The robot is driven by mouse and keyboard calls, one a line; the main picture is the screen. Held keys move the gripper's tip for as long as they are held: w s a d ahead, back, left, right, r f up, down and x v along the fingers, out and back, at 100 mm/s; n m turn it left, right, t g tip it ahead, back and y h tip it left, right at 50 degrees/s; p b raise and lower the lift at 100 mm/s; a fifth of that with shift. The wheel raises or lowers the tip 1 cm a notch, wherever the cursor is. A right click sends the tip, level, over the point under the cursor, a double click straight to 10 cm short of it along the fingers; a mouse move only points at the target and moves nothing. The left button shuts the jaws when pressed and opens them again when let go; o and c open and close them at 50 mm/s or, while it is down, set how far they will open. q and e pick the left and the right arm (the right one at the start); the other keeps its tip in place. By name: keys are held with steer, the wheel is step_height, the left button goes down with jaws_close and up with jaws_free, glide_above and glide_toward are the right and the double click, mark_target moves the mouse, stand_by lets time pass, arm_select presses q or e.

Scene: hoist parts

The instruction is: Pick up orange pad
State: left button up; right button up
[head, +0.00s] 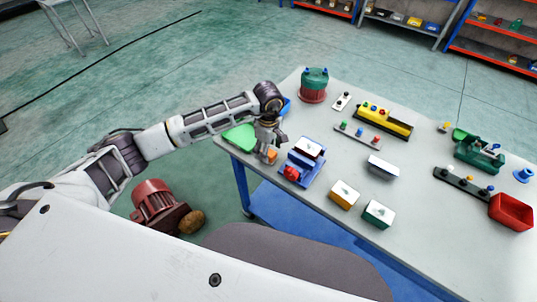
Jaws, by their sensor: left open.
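A small orange piece (272,156), which looks like the orange pad, lies on the grey table (420,195) near its front left edge. My left gripper (267,152) points down right at it and is open. The fingers hide part of the orange piece, and I cannot tell whether they touch it. My right gripper is not in view.
A green tray (240,138) lies left of the gripper. A blue fixture (303,162) with a red part stands close to its right. Yellow (345,195) and green (379,214) blocks stand farther right. A red-green cylinder (314,86) is behind.

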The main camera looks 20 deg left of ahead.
arm_select(q)
step_height(320, 180, down, 2)
steer(key=shift+f, duration=0.2)
stand_by(0.4)
steer(key=c, duration=1.2)
steer(key=shift+r, duration=0.5)
steer(key=shift+r+b, duration=0.7)
steer(key=shift+r, duration=3.8)
